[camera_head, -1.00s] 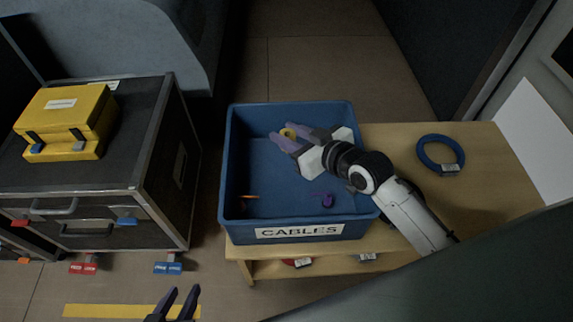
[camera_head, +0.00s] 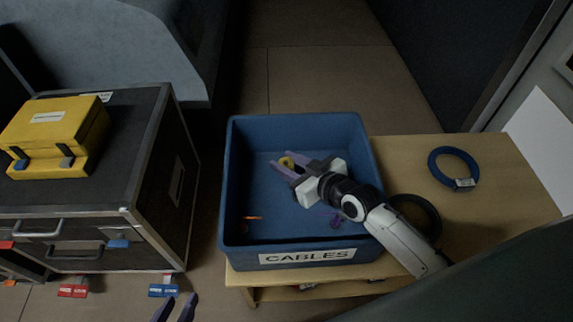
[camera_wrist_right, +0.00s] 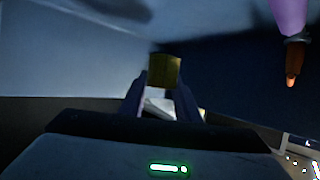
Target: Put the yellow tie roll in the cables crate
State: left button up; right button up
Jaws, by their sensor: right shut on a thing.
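The yellow tie roll (camera_head: 287,162) is between the purple fingertips of my right gripper (camera_head: 284,164), inside the blue cables crate (camera_head: 300,257). In the right wrist view the roll (camera_wrist_right: 164,70) sits between the fingers of the shut gripper (camera_wrist_right: 160,92). I cannot tell whether the roll touches the crate floor. My left gripper (camera_head: 176,308) shows only its fingertips at the bottom edge, apart and with nothing between them.
In the crate lie an orange-tipped item (camera_head: 252,218) and a purple item (camera_head: 336,222). A blue cable coil (camera_head: 453,152) and a black coil (camera_head: 436,220) lie on the wooden bench (camera_head: 400,150). A yellow case (camera_head: 55,120) stands on a black flight case (camera_head: 140,150).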

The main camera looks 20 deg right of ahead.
jog(key=shift+r, duration=0.1)
jog(key=shift+f, duration=0.6)
jog(key=o, duration=1)
